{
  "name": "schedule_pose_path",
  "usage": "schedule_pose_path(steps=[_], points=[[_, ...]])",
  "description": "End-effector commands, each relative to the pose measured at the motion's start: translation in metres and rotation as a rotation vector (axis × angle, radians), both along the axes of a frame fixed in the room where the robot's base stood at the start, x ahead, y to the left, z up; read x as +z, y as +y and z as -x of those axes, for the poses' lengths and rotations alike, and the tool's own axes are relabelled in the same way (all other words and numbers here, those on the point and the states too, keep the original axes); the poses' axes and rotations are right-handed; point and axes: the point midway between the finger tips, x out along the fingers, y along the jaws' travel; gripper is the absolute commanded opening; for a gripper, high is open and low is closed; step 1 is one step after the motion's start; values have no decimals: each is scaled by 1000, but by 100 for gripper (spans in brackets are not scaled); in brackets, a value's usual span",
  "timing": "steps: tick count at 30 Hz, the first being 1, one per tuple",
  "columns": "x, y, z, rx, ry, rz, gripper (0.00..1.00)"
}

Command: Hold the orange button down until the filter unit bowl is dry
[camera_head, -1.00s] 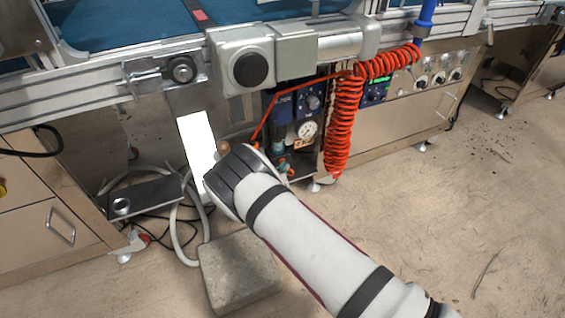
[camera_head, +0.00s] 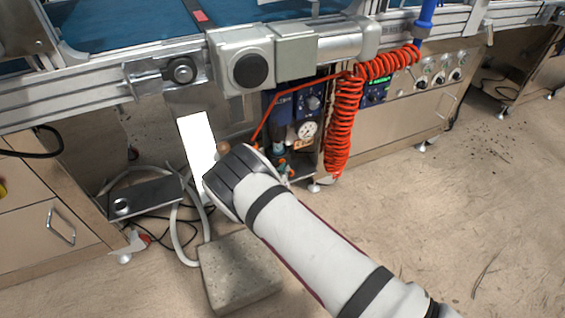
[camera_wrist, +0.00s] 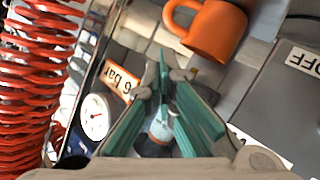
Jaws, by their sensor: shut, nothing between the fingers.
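My gripper (camera_wrist: 165,72) is shut and empty in the wrist view, its green fingers drawn together at the tips. A small pale blue, rounded part (camera_wrist: 160,128), which looks like the filter unit bowl, shows between and behind the fingers. I cannot tell whether it holds water. In the head view the filter unit (camera_head: 278,150) is partly behind my wrist, with small orange parts low on it. I cannot make out the orange button for certain, nor whether the fingertips touch it.
An orange mug (camera_wrist: 216,32) lies beyond the fingertips. A round gauge (camera_wrist: 96,117) and a "6 bar" label are left of the fingers. A coiled red hose (camera_head: 343,125) hangs right of the filter unit. A stone block (camera_head: 240,270) sits on the floor below my wrist.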

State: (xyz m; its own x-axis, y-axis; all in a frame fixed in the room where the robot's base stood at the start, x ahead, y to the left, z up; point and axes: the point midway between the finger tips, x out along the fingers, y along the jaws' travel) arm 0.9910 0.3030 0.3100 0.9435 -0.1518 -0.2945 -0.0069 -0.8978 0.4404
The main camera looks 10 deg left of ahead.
Motion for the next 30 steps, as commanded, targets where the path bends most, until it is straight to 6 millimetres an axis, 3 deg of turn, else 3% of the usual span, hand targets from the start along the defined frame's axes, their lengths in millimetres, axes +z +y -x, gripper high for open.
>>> schedule_pose_path(steps=[17,30], points=[[0,-7,11,1,2,2,0],[1,-28,42,1,4,3,0]])
